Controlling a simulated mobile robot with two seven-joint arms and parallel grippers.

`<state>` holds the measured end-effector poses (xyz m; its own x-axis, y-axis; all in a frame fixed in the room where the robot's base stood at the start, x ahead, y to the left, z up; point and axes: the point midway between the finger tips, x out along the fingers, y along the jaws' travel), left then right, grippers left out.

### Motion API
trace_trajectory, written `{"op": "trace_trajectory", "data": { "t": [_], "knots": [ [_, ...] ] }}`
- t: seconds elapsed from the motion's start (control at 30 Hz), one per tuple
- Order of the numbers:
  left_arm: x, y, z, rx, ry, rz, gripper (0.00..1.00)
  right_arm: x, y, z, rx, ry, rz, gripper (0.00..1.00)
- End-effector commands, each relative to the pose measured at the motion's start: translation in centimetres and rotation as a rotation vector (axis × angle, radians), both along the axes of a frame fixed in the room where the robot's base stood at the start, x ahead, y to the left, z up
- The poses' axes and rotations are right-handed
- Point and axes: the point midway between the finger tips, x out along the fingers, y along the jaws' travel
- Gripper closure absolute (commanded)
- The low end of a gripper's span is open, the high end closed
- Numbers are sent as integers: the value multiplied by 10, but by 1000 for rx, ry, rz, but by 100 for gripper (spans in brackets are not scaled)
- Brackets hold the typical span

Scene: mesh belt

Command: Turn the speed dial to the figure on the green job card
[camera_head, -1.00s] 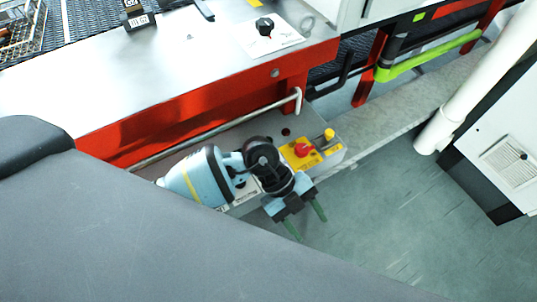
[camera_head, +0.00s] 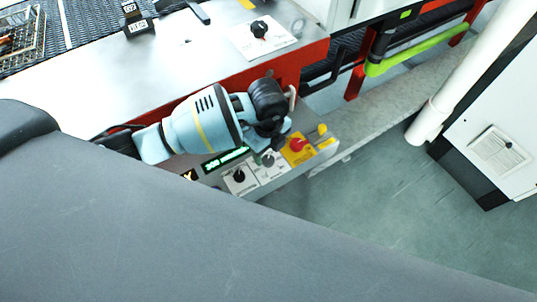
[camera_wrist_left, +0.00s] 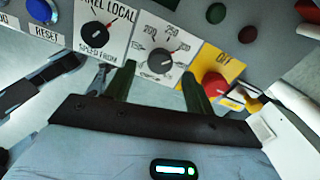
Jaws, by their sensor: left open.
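The speed dial (camera_wrist_left: 160,62) is a round grey-black knob on a white plate with figures around it, in the left wrist view; its red mark points to the upper right. It also shows small on the control box in the head view (camera_head: 268,160). My left gripper (camera_wrist_left: 158,88) is open, its two green fingers below and to either side of the dial, apparently empty. In the head view its wrist is over the box and its fingertips are hidden. I cannot make out a green job card. My right gripper is not in view.
Left of the dial is a black "speed from" selector (camera_wrist_left: 95,33); right is a red knob on a yellow plate (camera_wrist_left: 214,84). A lit green display (camera_head: 226,159) is on the box. Another black knob (camera_head: 260,29) stands on the bench above.

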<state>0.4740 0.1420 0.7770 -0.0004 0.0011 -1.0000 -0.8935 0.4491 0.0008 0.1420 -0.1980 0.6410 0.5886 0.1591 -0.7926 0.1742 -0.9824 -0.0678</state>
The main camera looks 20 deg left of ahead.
Motion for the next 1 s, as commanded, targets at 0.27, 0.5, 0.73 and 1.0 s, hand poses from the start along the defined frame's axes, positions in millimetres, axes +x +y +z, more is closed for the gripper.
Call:
{"op": "trace_trajectory", "data": {
  "t": [0.27,0.5,0.73,1.0],
  "knots": [
    [0,-1,-29,-1,2,0,46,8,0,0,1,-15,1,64],
    [0,-1,-32,-1,0,-1,46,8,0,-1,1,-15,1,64],
    [0,0,-31,-1,0,-1,64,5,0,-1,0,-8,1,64],
    [0,0,-31,-1,0,-1,91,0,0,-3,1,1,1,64]
  ]
}}
